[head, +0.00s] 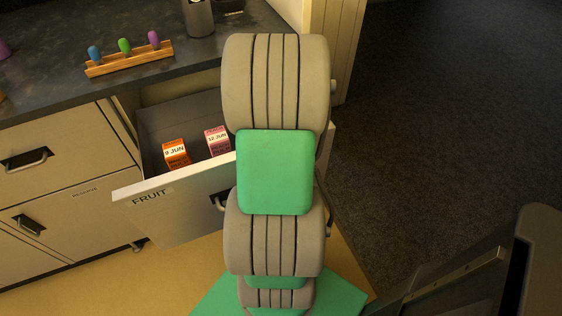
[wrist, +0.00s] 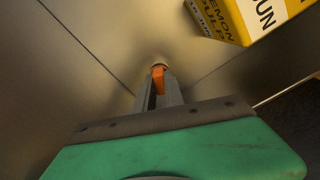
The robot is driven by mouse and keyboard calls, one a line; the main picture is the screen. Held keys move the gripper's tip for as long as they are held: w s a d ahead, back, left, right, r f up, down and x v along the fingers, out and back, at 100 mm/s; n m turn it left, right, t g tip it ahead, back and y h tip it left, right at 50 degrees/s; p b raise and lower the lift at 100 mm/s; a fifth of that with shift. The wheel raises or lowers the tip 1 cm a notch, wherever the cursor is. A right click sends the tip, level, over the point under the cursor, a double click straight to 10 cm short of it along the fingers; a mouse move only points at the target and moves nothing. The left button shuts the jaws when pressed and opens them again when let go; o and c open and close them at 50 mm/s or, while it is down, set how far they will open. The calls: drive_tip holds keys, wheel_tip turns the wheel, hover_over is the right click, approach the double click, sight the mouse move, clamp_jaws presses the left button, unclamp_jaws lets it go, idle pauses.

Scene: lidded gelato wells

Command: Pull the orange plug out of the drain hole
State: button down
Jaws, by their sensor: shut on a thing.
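In the wrist view the orange plug (wrist: 158,77) is between the two fingertips of my gripper (wrist: 160,84), which is shut on it. The plug shows as a small upright orange piece against a smooth metallic surface (wrist: 90,30). A small pale round spot shows just past its tip, probably the drain hole's edge. I cannot tell whether the plug is seated or clear of the hole. In the head view my arm fills the middle, and neither the gripper nor the plug shows.
In the wrist view a yellow lemon pulp carton (wrist: 245,18) stands close by at upper right. In the head view the FRUIT drawer (head: 168,196) is pulled open with an orange carton (head: 175,153) and a pink carton (head: 217,141) inside. A wooden rack (head: 130,60) stands on the dark counter.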

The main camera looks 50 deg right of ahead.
drive_tip(key=shift+r, duration=0.3)
drive_tip(key=shift+r+p, duration=1.7)
drive_tip(key=shift+r, duration=0.05)
